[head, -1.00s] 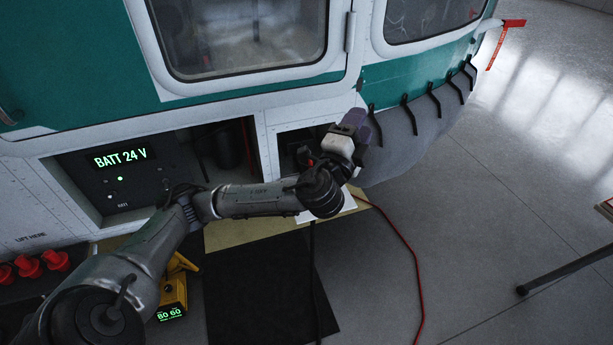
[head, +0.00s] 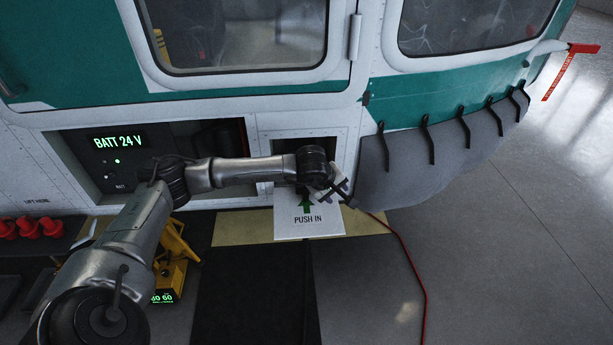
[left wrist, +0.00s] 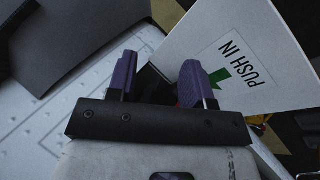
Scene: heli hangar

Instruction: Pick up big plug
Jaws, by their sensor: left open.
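My left gripper (head: 338,190) is in front of the small square recess (head: 290,147) in the helicopter's lower side, over the white PUSH IN flap (head: 322,226). In the left wrist view, its two purple-padded fingers (left wrist: 158,78) stand apart. A dark shape with a bit of red shows between and behind them; I cannot tell whether it is the big plug. The flap (left wrist: 238,50) also lies beyond the fingers there. My wrist covers much of the recess, so I cannot make out the big plug for certain. My right gripper is not in view.
A panel reading BATT 24 V (head: 117,141) is left of the recess. A grey curved skirt (head: 430,160) with black brackets is to the right. A red cable (head: 420,285) runs over the floor. A yellow device (head: 172,270) and red caps (head: 30,227) are lower left.

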